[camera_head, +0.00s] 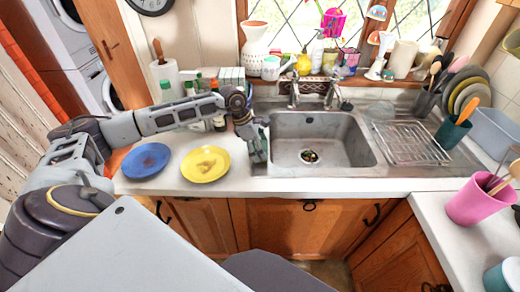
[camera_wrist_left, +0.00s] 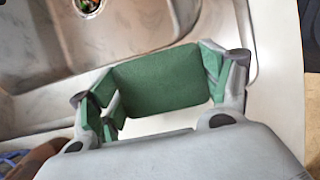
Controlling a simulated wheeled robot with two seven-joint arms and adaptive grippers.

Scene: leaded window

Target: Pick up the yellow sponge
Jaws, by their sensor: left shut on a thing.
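My left gripper (camera_head: 258,150) is at the left edge of the sink, its fingers pointing down. In the left wrist view, the left gripper (camera_wrist_left: 160,88) is shut on a flat slab, the sponge (camera_wrist_left: 155,78), held between its two fingers. Only a green face of the sponge shows; I see no yellow on it, and its other side is hidden. In the head view the gripper mostly hides it. I cannot tell if the sponge touches the counter. My right gripper is not in view.
The sink (camera_head: 318,142) lies just right of the gripper, with a drying rack (camera_head: 412,143) beyond. A yellow plate (camera_head: 205,166) and a blue plate (camera_head: 146,160) lie on the counter to the left. Bottles (camera_head: 190,90) stand behind. A pink cup (camera_head: 474,203) stands at right.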

